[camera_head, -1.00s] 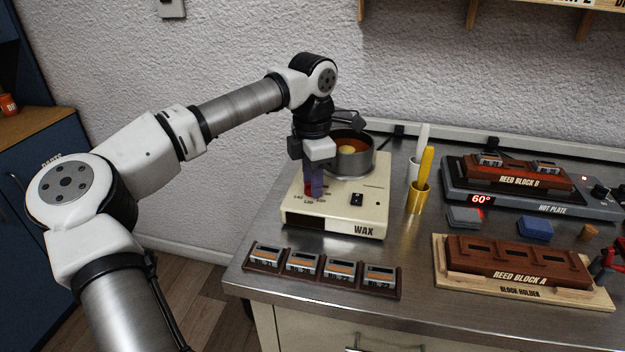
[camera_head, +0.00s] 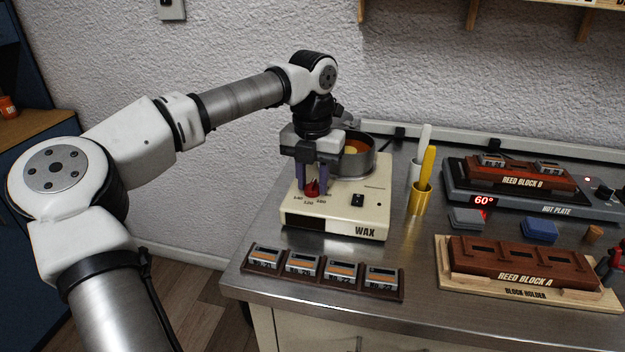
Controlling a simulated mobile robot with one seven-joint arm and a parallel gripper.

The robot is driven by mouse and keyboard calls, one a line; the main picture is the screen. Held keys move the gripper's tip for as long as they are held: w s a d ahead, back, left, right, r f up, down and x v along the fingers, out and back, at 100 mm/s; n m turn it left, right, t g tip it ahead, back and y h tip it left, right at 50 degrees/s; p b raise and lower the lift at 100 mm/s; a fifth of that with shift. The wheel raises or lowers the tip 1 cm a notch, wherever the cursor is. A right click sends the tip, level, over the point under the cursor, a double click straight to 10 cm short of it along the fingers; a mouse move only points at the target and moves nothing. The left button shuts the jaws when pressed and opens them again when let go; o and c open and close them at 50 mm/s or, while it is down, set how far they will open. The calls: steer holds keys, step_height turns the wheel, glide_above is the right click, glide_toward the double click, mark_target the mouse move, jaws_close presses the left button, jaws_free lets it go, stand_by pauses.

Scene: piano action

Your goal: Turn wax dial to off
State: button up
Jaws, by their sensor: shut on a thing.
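The wax heater (camera_head: 350,222), a cream box labelled WAX, stands at the back left of the steel bench. Its red wax dial (camera_head: 313,189) sits on the sloped top among small printed marks. My gripper (camera_head: 313,184) points down over the heater, its two purple fingers on the left and right sides of the dial, shut on it. The marks are too small to read surely, and I cannot tell which one the dial points at. A round pot (camera_head: 357,163) of orange wax sits behind, partly hidden by my gripper.
A black rocker switch (camera_head: 357,200) is right of the dial. A brass cup (camera_head: 419,200) with a yellow tool stands to the right. A rack (camera_head: 320,283) of reed pieces lies in front. Reed Block A (camera_head: 520,262) and the hot plate (camera_head: 545,203) are farther right.

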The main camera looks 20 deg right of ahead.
mark_target(312, 182)
steer(key=shift+n, duration=0.5)
steer(key=o, duration=1)
step_height(312, 182, up, 14)
steer(key=shift+f, duration=0.1)
stand_by(0.4)
